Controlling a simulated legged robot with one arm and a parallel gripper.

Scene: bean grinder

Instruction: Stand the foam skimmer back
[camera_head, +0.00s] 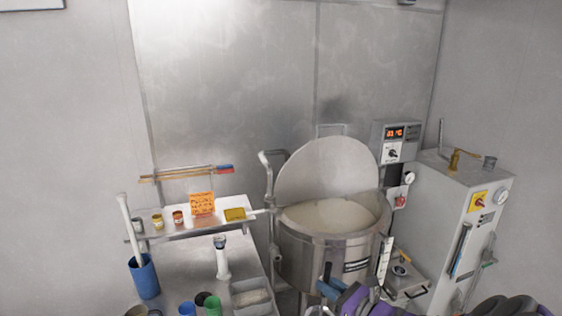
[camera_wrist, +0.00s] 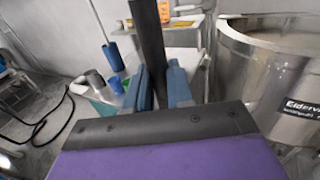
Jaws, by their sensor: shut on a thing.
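My gripper (camera_wrist: 160,88), with blue fingers, is shut on a dark straight bar (camera_wrist: 148,40) that rises upright between them in the wrist view. I take the bar to be the foam skimmer's handle; its skimming end is not in view. In the head view my gripper (camera_head: 332,289) is low in front of the steel kettle (camera_head: 308,262), with a short dark piece of the bar (camera_head: 327,270) above the fingers. A tall blue holder (camera_head: 146,282) with a white stick in it stands at the left; it also shows in the wrist view (camera_wrist: 110,54).
A steel bench (camera_head: 185,265) with cups and a grey tray (camera_head: 250,299) lies left of the kettle. A shelf (camera_head: 175,229) above it carries small jars and an orange card. The kettle's lid (camera_head: 325,167) stands open. A control cabinet (camera_head: 445,215) stands at the right.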

